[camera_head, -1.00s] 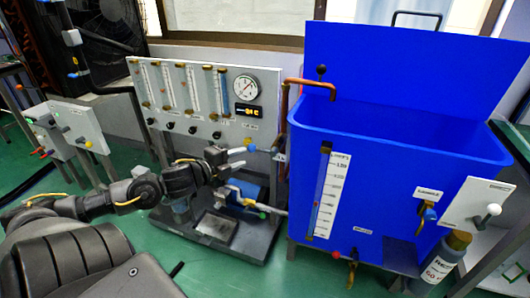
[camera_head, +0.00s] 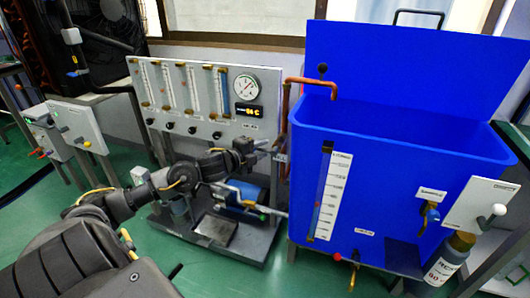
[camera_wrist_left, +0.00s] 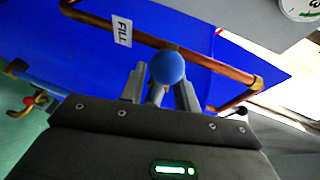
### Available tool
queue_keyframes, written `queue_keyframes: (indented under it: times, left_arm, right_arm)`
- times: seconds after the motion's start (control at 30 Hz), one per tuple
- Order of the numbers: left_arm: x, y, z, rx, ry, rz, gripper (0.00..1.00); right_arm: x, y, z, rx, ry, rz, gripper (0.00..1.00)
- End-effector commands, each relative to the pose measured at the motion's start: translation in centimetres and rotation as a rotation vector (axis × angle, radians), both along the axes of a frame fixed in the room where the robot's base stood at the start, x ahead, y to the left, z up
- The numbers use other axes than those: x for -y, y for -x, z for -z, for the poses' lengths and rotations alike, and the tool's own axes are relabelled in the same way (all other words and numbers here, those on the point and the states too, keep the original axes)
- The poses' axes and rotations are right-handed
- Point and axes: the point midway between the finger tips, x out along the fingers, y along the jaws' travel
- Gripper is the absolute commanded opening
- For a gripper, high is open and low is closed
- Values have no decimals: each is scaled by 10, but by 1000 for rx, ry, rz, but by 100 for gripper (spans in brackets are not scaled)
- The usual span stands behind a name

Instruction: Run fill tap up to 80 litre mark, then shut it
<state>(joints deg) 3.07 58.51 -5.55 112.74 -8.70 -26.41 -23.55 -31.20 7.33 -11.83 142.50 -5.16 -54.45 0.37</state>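The blue tank (camera_head: 370,180) stands right of centre, with a copper fill pipe (camera_head: 310,82) bent over its left rim. In the left wrist view a copper pipe (camera_wrist_left: 150,40) carries a FILL label (camera_wrist_left: 122,31). A blue ball knob (camera_wrist_left: 167,67) sits at the fingertips of my left gripper (camera_wrist_left: 160,88). The fingers stand apart on either side of it; I cannot tell whether they touch it. In the head view my left gripper (camera_head: 262,148) is just left of the tank. The tank's level scale (camera_head: 331,195) has a red marker low down; its figures are too small to read surely.
A flowmeter panel (camera_head: 200,100) with a round gauge stands behind my left arm. A blue pump (camera_head: 248,193) sits below the gripper. A drain valve (camera_head: 353,262), a side tap (camera_head: 429,214) and a bottle (camera_head: 446,262) are at the tank's front.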

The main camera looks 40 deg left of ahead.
Motion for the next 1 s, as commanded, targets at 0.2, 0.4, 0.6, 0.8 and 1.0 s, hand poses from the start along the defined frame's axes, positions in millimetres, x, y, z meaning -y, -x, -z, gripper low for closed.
queue_keyframes:
  times: [0.2,0.4,0.6,0.8,1.0]
  left_arm:
    - [1,-5,1,-1,-1,0,32]
    - [1,-5,1,-1,0,1,29]
    - [1,-5,1,-1,0,1,3]
    - [1,-5,1,0,0,0,0]
    - [0,-5,-1,-4,-9,0,0]
  right_arm:
    - [-1,-1,-1,11,-3,-3,0]
    - [-1,-1,-1,10,-3,-4,0]
    - [-1,-1,-1,9,-3,-4,0]
    - [-1,-1,-1,8,-4,-3,0]
    - [2,1,-1,-11,4,5,0]
